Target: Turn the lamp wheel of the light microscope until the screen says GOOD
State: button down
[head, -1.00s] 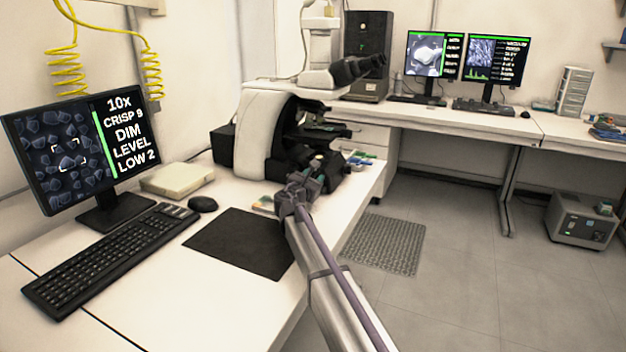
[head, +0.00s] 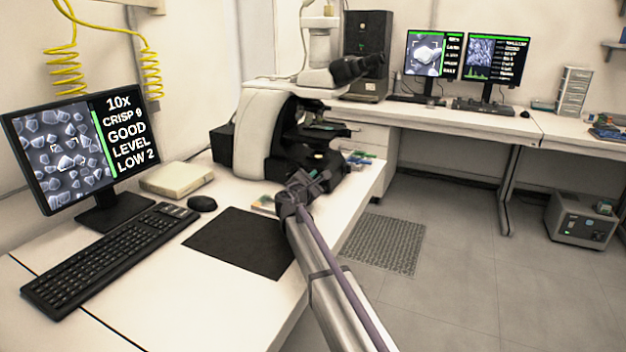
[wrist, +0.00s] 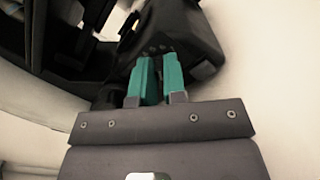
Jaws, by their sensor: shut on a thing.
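The light microscope (head: 266,130) stands on the near bench, white arm and dark base. My gripper (head: 309,180) is at the lower front of its base. In the wrist view my gripper (wrist: 158,78) has its two green-padded fingers close together against the dark microscope base (wrist: 185,38), shut on a small part between them. That part, the lamp wheel, is mostly hidden by the fingers. The screen (head: 75,150) at the left reads 10x, CRISP 9, GOOD, LEVEL, LOW 2, beside a bright picture of pale crystals.
A keyboard (head: 108,258), a mouse (head: 202,203) and a dark mat (head: 238,243) lie on the bench left of my arm. A pale box (head: 177,180) sits behind the mouse. Small coloured items (head: 360,158) lie right of the microscope.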

jog(key=c, duration=1.2)
grip_release()
jog(key=v, duration=1)
jog(key=shift+s+a, duration=0.15)
jog(key=shift+s, duration=0.25)
